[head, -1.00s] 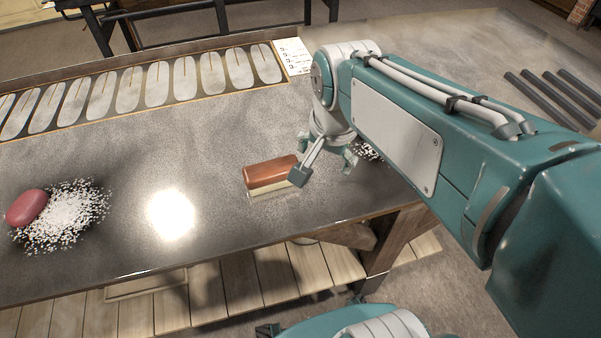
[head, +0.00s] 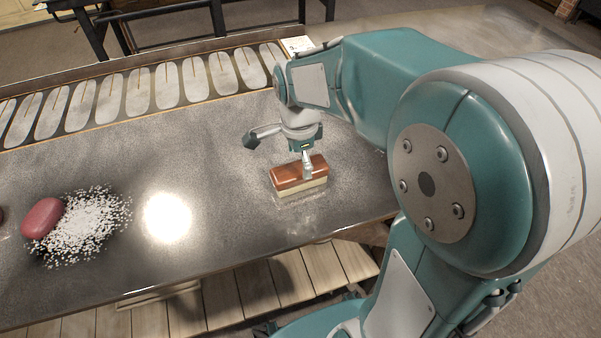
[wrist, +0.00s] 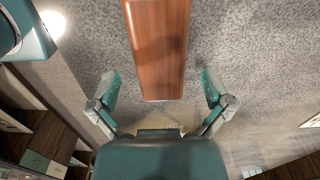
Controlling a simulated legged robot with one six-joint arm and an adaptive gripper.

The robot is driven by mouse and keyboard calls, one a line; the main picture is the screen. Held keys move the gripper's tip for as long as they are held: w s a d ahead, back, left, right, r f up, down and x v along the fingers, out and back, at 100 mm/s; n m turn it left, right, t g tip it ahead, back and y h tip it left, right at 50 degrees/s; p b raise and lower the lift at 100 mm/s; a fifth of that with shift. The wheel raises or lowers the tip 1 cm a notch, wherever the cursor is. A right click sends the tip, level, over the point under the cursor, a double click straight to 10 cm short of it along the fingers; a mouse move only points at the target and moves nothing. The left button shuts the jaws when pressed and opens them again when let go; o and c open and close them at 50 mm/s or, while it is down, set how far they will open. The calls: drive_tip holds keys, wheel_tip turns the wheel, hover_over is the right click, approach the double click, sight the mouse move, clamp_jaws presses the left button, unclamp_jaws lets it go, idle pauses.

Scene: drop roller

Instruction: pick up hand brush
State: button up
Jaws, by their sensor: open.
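The hand brush (head: 298,177) lies on the dark metal table, with a reddish-brown wooden block on top and pale bristles below. Its wooden top (wrist: 157,48) fills the upper middle of the wrist view. My gripper (head: 306,165) is over the brush in the head view, pointing down. In the wrist view my gripper (wrist: 160,88) is open, with one finger on each side of the brush's near end and a gap to both sides. The fingers do not touch the wood there. Their height above the table is hard to tell.
A pink oval object (head: 42,218) lies at the left beside a pile of white specks (head: 88,222). A row of grey oval plates (head: 138,91) lines the table's back edge. A white card (head: 297,46) is at the back. The tabletop (head: 215,150) left of the brush is clear.

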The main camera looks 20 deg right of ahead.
sight(298, 168)
drive_tip(key=f, duration=0.4)
drive_tip(key=shift+a, duration=0.4)
drive_tip(key=shift+d+f, duration=0.25)
drive_tip(key=shift+d, duration=0.4)
drive_tip(key=c, duration=0.7)
drive_tip(key=shift+a, duration=0.2)
drive_tip(key=c, duration=0.4)
drive_tip(key=shift+a, duration=0.25)
drive_tip(key=shift+d, duration=0.1)
